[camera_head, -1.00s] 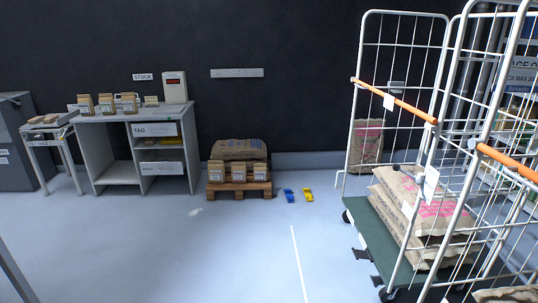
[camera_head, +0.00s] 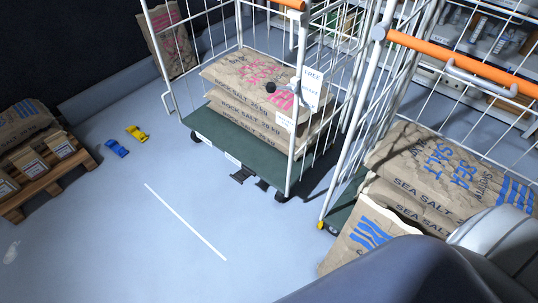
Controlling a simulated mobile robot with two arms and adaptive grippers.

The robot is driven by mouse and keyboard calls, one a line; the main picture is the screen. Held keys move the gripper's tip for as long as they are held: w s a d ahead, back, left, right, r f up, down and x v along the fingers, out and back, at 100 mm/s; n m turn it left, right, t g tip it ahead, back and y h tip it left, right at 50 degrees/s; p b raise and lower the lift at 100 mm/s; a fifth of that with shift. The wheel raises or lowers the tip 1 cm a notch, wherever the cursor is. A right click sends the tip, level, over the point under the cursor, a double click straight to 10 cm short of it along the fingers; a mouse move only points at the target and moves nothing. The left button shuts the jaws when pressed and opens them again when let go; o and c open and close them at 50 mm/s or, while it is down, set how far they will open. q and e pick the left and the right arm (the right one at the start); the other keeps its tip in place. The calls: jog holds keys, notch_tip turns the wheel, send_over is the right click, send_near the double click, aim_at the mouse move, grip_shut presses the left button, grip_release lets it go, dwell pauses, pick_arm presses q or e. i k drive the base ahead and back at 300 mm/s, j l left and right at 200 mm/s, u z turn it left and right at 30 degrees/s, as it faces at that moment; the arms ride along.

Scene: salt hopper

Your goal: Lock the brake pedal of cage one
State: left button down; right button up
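A wire roll cage (camera_head: 292,150) with a dark green base stands in the upper middle, holding stacked rock salt sacks (camera_head: 245,105). Two small black pedals (camera_head: 242,174) stick out low at the base's near edge, close to the floor. Their exact tilt is too small to tell. A second cage (camera_head: 352,140) stands to its right with sea salt sacks (camera_head: 440,170); a small yellow part (camera_head: 321,225) shows at its lower corner. I cannot read which cage is number one. Neither of my grippers is in view.
Open floor (camera_head: 130,220) with a white line lies left of the cages. Blue (camera_head: 116,148) and yellow (camera_head: 137,133) small items lie near the loaded pallet (camera_head: 50,180). A sea salt sack (camera_head: 365,240) stands near the second cage. A dark rounded form fills the bottom right.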

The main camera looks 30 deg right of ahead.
aim_at(241, 175)
jog(key=i+j+z, duration=0.1)
jog(key=i+z, duration=0.35)
jog(key=i+j+z, duration=0.25)
jog(key=z, duration=0.2)
jog(key=i, duration=0.1)
